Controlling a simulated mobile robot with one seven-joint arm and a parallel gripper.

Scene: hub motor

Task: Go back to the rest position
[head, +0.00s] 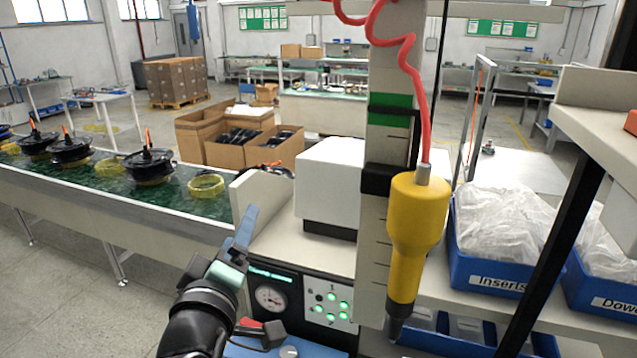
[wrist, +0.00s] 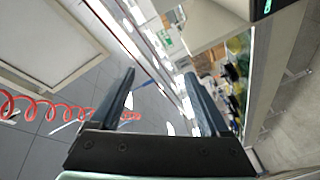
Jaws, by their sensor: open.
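My gripper (head: 243,235) is at the end of my black arm in the lower middle of the head view, in front of the workstation and pointing up. In the wrist view my gripper (wrist: 163,92) shows two dark fingers spread apart with nothing between them. It touches nothing that I can make out. The head view does not show the two fingers clearly apart.
A yellow tool (head: 416,235) hangs on a red coiled hose, right of my gripper. A control panel (head: 300,300) is close behind the arm. A conveyor (head: 120,200) with black motors runs left. Blue bins (head: 490,275) stand right. Open floor lies lower left.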

